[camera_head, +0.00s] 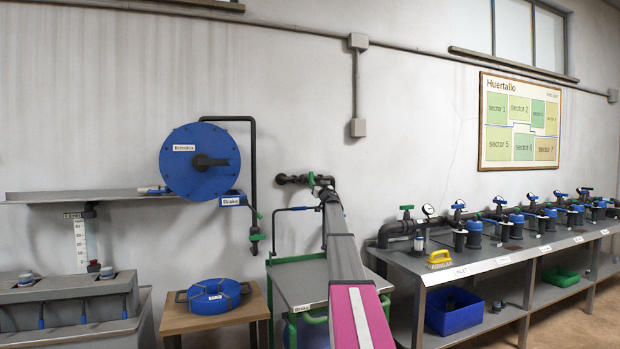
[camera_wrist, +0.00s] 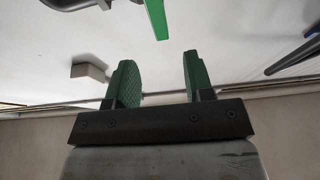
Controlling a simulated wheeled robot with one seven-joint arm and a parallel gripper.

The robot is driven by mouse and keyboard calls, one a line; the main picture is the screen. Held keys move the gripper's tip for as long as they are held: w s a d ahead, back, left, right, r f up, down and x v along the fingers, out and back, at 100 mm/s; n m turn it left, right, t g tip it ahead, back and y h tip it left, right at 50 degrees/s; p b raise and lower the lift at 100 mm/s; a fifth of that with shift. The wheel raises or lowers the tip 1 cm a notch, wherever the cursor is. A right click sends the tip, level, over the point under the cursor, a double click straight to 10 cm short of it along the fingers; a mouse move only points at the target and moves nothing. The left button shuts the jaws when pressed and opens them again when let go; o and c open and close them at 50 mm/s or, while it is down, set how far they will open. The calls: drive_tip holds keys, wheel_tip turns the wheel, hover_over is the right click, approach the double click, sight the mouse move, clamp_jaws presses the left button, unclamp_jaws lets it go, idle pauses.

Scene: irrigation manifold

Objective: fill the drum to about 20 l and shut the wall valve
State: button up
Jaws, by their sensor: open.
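A dark pipe with a green-handled valve (camera_head: 311,180) comes out of the wall, just beyond the end of my arm. A green lever (camera_wrist: 155,18) shows at the top of the wrist view, ahead of my gripper (camera_wrist: 157,62). My gripper is open, with nothing between its green-padded fingers and a clear gap to the lever. A second green-handled valve (camera_head: 257,238) sits on the downpipe left of it. I cannot tell for sure which object is the drum; a blue body (camera_head: 312,331) shows partly under the green-framed table, mostly hidden by my arm.
A blue reel (camera_head: 190,178) hangs left on the wall, above a wooden stand with a blue round lid (camera_head: 213,296). The green-framed table (camera_head: 292,282) stands below the pipe. A long manifold bench (camera_head: 440,272) with several valves fills the right. A white scale (camera_head: 80,243) hangs at left.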

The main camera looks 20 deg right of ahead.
sight(312, 177)
drive_tip(key=x, duration=1)
clamp_jaws()
